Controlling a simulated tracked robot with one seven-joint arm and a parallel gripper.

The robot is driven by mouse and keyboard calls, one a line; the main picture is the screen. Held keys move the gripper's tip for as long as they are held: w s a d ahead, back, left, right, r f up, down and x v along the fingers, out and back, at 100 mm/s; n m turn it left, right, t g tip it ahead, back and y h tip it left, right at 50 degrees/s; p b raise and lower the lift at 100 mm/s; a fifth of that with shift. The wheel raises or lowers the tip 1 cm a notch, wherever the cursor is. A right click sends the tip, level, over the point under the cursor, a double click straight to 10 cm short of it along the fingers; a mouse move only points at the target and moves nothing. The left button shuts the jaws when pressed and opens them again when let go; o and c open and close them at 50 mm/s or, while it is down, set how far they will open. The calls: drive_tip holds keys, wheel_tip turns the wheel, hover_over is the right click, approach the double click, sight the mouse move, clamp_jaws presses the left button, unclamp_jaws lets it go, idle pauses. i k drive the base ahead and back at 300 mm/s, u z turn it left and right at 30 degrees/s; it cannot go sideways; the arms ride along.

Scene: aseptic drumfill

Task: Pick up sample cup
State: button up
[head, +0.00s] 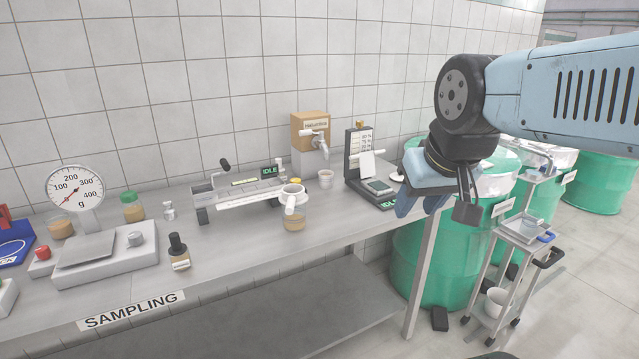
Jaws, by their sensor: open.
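Several cup-like things show, and I cannot tell for certain which is the sample cup. A small white cup (326,179) stands upright under the tap of a brown and white dispenser. A clear cup (530,227) sits on the top tray of a cart at the right. A cup with tan contents (61,227) stands behind the scale at the left. My gripper (436,203) hangs in front of the bench's right end, open, with nothing visible between its fingers. It is apart from all these cups in the picture. My wrist hides part of the green drums behind.
Green drums (430,262) stand beyond the bench. The cart (508,262) stands on open floor.

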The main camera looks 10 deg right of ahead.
sight(325, 177)
drive_tip(key=u, duration=0.05)
drive_tip(key=i, duration=1)
drive_tip(key=z, duration=0.05)
